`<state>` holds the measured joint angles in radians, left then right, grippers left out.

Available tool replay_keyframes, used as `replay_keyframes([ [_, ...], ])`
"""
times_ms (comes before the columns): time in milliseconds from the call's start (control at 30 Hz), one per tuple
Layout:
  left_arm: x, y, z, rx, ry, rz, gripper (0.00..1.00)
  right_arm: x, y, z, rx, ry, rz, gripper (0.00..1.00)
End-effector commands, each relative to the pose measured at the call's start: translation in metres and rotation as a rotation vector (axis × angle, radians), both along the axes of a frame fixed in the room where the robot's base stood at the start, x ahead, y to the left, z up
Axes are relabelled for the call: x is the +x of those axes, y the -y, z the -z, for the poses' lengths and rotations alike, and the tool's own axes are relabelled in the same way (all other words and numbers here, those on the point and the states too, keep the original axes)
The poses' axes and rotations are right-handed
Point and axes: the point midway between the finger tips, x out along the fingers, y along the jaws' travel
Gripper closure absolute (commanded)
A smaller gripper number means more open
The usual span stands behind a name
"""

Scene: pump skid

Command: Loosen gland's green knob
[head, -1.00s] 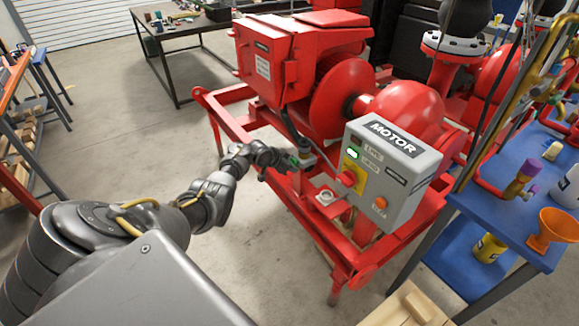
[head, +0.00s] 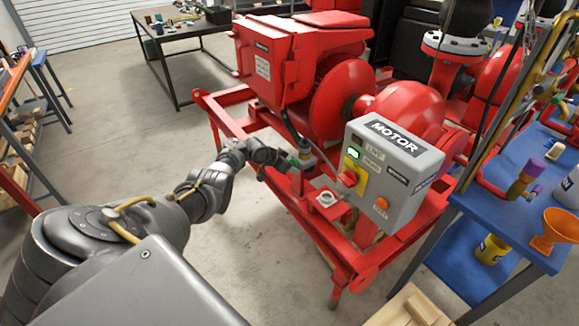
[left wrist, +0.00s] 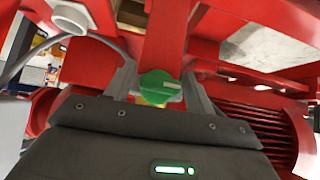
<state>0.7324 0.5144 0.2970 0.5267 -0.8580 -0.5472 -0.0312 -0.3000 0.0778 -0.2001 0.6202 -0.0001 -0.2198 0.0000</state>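The green knob (left wrist: 160,87) shows in the left wrist view, between the two fingers of my left gripper (left wrist: 160,84). The fingers stand apart on either side of it, with what look like narrow gaps; contact is not clear. A yellowish part shows just below the knob. In the head view my left gripper (head: 288,166) reaches in from the left to the gland (head: 304,154), beside the motor box on the red skid frame. The knob is mostly hidden there by the gripper. My right gripper is not in view.
The grey motor box (head: 392,175) with its red-and-yellow switch stands close right of the gripper. Red frame rails (head: 232,122) and a thin grey cable (head: 291,125) are close by. A blue bench (head: 510,215) stands at the right. The floor left of the skid is clear.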

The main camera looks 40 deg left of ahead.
Motion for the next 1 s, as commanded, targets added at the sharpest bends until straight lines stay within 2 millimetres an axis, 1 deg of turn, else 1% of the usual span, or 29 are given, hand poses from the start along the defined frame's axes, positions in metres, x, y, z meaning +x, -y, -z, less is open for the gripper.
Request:
replay_keyframes([
  [300,0.000,0.000,-0.001,0.001,0.001,0.000,0.38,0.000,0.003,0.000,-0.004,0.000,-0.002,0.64],
  [467,-0.006,-0.003,-0.009,0.003,0.002,0.001,0.38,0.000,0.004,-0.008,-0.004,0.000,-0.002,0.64],
  [600,-0.021,-0.008,-0.026,0.007,0.000,0.001,0.38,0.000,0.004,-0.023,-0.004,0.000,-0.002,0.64],
  [733,-0.037,-0.013,-0.042,0.007,0.002,0.001,0.38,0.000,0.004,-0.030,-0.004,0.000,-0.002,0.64],
  [900,-0.057,-0.019,-0.061,0.006,0.000,0.000,0.38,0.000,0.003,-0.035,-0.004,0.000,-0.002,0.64],
  [1000,-0.065,-0.022,-0.069,0.003,0.001,0.001,0.38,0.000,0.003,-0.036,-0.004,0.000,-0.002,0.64],
])
